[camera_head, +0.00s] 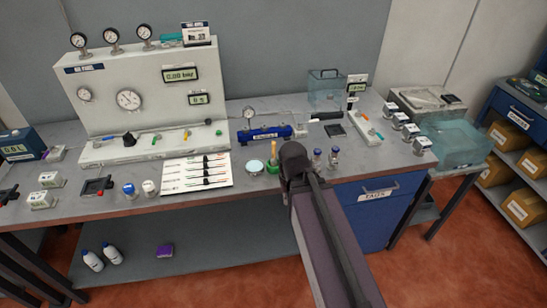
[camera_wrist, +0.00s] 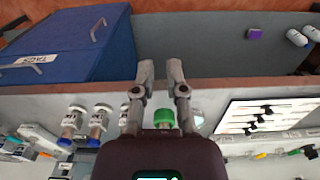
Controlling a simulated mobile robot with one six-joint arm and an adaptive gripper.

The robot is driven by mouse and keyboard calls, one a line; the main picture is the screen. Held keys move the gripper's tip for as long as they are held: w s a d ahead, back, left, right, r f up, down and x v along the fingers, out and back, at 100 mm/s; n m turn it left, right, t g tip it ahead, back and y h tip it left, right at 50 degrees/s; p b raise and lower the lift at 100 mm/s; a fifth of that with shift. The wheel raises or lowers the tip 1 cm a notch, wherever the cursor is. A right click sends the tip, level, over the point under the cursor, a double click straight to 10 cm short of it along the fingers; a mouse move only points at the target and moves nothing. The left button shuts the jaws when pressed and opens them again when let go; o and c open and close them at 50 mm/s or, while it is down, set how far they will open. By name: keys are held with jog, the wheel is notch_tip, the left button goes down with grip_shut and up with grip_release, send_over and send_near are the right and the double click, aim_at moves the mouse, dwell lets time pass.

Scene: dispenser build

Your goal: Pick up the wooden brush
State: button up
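My gripper (camera_head: 292,160) is over the front of the bench in the head view. In the wrist view my gripper (camera_wrist: 160,72) has its two fingers apart, with nothing held between them. A small green item (camera_head: 272,167) with a tan, wood-coloured upright part (camera_head: 274,158) stands on the bench just left of my gripper. It looks like the wooden brush or its holder; I cannot tell which. The green item also shows in the wrist view (camera_wrist: 165,117), between the finger bases in the picture; its lower part is hidden by my gripper body.
A round pale dish (camera_head: 254,166) is left of the green item. Small blue-capped bottles (camera_head: 333,156) stand to the right. A white sheet (camera_head: 197,173) lies to the left, a blue cylinder (camera_head: 265,132) behind. A blue drawer cabinet (camera_head: 370,210) is below the bench.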

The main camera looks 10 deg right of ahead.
aim_at(274, 142)
jog(key=o, duration=0.3)
jog(key=shift+w+r, duration=0.2)
jog(key=shift+w, duration=0.15)
jog(key=shift+o, duration=0.6)
jog(key=shift+n, duration=0.9)
jog(key=w+r+p, duration=0.3)
jog(key=w, duration=0.5)
jog(key=w+r+p, duration=0.4)
jog(key=w, duration=0.5)
jog(key=w+r+p, duration=0.3)
jog(key=w+p, duration=0.1)
jog(key=w, duration=0.4)
jog(key=shift+w+d+r, duration=0.15)
jog(key=shift+d+r, duration=0.15)
jog(key=shift+r, duration=0.1)
jog(key=shift+f, duration=0.2)
notch_tip(274, 142, down, 8)
jog(key=b, duration=0.8)
jog(key=shift+a+f+b, duration=0.1)
jog(key=shift+f+b, duration=0.05)
jog(key=shift+b, duration=0.15)
jog(key=shift+f, duration=0.1)
jog(key=shift+a+f+b, duration=0.1)
jog(key=shift+f+b, duration=2.4)
jog(key=shift+b, duration=0.1)
grip_shut()
